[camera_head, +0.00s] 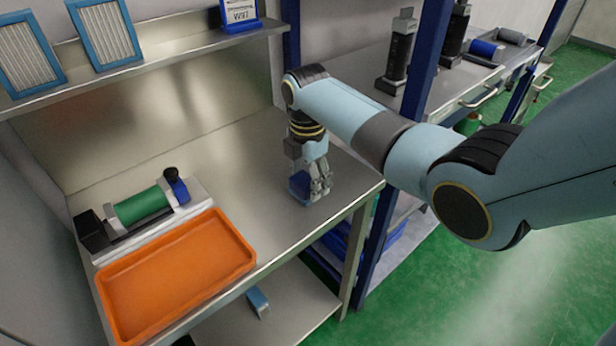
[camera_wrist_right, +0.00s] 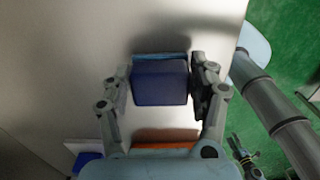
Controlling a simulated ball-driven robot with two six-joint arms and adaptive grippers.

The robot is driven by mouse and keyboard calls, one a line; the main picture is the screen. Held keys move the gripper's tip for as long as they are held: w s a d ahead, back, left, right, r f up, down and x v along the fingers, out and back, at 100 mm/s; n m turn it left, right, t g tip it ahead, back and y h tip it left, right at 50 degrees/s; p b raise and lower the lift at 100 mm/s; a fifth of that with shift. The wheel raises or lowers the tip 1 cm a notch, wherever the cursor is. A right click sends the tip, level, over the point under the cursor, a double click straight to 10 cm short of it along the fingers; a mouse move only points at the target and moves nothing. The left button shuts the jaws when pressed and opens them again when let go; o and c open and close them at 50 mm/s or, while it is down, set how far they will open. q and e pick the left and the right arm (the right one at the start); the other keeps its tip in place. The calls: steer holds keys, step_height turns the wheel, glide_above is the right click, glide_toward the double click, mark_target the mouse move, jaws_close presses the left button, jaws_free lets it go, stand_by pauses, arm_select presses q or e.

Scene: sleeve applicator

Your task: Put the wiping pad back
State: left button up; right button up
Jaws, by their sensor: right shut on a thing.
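My right gripper (camera_head: 310,190) is low over the right end of the steel bench and shut on a dark blue block, which looks like the wiping pad (camera_head: 299,186). In the right wrist view the pad (camera_wrist_right: 160,83) sits between the two fingers of the gripper (camera_wrist_right: 165,85), with a light blue strip along its far edge. I cannot tell whether the pad touches the bench top.
An orange tray (camera_head: 245,257) lies at the bench's front left. Behind it stands a fixture with a green roller (camera_head: 142,206). A blue-and-white item (camera_head: 258,302) is on the lower shelf. A blue post (camera_head: 427,60) rises right of the bench. The bench's middle is clear.

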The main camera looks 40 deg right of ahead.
mark_target(308, 178)
steer(key=o, duration=1.1)
steer(key=shift+f, duration=0.1)
step_height(308, 178, up, 12)
steer(key=shift+r, duration=0.15)
